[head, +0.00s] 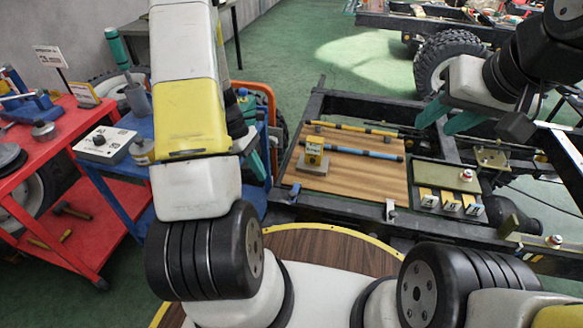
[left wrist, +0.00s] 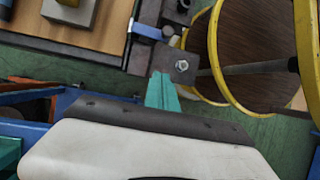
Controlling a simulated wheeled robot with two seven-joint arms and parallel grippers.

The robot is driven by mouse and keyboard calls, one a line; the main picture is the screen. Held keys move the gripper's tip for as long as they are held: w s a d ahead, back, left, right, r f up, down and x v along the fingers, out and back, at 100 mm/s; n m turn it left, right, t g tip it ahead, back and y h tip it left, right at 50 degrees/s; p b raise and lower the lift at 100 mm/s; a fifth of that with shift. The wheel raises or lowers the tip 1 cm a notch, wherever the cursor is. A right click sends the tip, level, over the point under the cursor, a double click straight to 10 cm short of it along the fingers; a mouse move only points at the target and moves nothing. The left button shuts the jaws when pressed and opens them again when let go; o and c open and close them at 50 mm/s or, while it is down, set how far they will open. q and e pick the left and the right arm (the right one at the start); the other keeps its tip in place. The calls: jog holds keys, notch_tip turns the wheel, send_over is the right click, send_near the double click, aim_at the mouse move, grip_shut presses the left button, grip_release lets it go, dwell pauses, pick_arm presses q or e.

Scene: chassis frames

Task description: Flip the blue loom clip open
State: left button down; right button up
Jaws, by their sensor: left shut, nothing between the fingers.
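I cannot surely pick out the blue loom clip.
A yellow block on a grey base (head: 313,160) stands on the board's left. A dark chassis frame (head: 340,222) surrounds the board. A red cart (head: 70,150) and blue cart (head: 128,180) stand left.

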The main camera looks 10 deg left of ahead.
aim_at(295, 189)
pick_arm(q)
jog(key=x, duration=1)
jog(key=shift+w+d+r, duration=0.2)
jog(key=shift+d+r, duration=0.65)
jog(key=shift+d, duration=0.05)
jog(key=shift+d+r, duration=0.5)
jog(key=shift+r, duration=0.05)
jog(key=shift+w+r, duration=0.1)
